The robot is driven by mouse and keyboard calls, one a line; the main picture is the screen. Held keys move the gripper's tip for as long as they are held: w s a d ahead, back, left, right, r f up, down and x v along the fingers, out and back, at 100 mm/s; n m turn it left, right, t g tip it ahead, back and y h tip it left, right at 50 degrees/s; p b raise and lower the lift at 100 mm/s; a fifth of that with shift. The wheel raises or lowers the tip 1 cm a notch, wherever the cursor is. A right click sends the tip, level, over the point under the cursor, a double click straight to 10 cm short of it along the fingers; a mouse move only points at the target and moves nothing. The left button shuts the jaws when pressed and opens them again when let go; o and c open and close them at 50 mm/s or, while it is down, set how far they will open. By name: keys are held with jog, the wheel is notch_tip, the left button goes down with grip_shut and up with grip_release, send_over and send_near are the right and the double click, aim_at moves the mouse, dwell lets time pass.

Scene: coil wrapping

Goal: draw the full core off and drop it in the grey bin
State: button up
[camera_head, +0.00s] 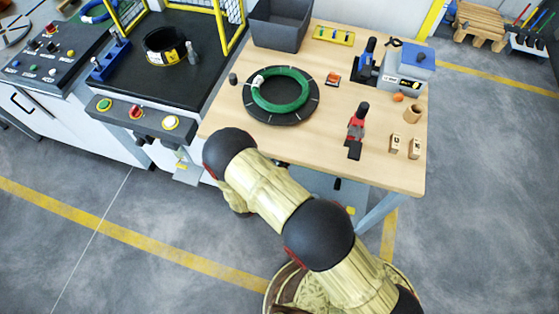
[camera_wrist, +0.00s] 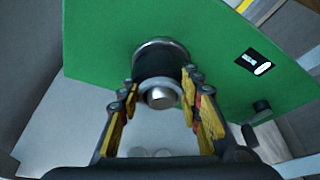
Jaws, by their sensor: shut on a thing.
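In the wrist view my gripper (camera_wrist: 160,92) is shut on a dark cylinder, which I take to be the core (camera_wrist: 160,66). The core stands out from a green panel (camera_wrist: 105,50), with a bright metal rim around its far end. A round silver spindle end (camera_wrist: 159,97) shows at its near end, between the fingers. The yellow-padded fingers lie on either side. The grey bin (camera_head: 278,30) stands at the back left of the wooden table in the head view and looks empty. My gripper and the core cannot be seen in the head view.
The table (camera_head: 225,120) holds a green coil (camera_head: 268,104) on a black disc, a red-and-black tool (camera_head: 356,130) and a grey device (camera_head: 405,68). A black-topped machine (camera_head: 140,85) with yellow guards stands left.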

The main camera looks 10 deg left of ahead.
jog(key=shift+s, duration=0.1)
jog(key=s, duration=0.8)
jog(key=shift+s+a+p, duration=0.2)
jog(key=shift+a+p, duration=0.15)
jog(key=shift+p, duration=0.05)
dwell(1.2)
dwell(1.5)
